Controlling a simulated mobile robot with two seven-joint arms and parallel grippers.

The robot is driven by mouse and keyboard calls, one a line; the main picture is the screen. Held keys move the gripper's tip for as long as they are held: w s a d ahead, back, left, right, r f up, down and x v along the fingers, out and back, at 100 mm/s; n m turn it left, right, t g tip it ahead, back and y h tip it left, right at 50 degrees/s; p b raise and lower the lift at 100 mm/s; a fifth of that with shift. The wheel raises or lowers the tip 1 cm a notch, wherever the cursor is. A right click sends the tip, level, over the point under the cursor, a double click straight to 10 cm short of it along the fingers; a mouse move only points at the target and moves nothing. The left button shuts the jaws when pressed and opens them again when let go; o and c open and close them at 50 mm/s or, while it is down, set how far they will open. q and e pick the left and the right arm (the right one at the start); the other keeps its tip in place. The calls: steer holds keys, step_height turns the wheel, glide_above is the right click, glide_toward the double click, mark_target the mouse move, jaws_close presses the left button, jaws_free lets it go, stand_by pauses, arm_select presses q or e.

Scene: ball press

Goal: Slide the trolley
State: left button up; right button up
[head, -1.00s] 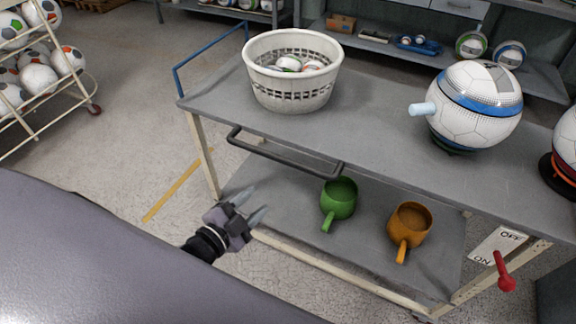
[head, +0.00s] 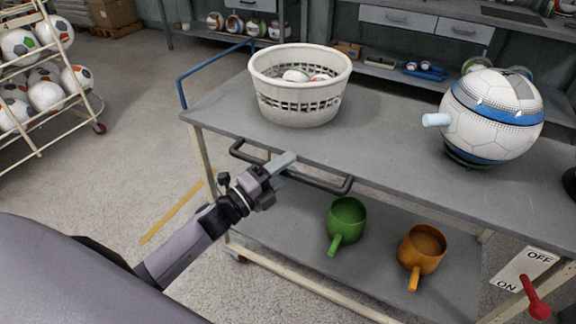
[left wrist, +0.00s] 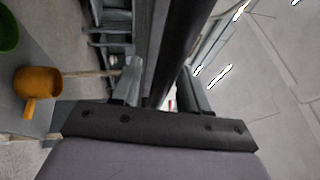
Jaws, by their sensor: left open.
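The trolley (head: 390,142) has a grey top, a lower shelf and cream legs. A dark bar handle (head: 325,186) runs along its near side, just below the top. My left gripper (head: 282,162) is open at this handle, with its fingers near the bar's middle. In the left wrist view, the handle bar (left wrist: 182,45) runs between the two spread fingers of the left gripper (left wrist: 160,78). Whether either finger touches the bar, I cannot tell. My right gripper is not in view.
On the trolley top stand a white basket (head: 300,106) of balls and a large ball-shaped machine (head: 495,128). A green mug (head: 347,217) and an orange mug (head: 421,248) are on the lower shelf. A ball rack (head: 45,90) stands left.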

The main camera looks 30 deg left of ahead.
arm_select(q)
steer(key=shift+w+d, duration=0.2)
steer(key=shift+w, duration=0.2)
jaws_close()
steer(key=shift+r, duration=0.15)
steer(key=shift+a, duration=0.15)
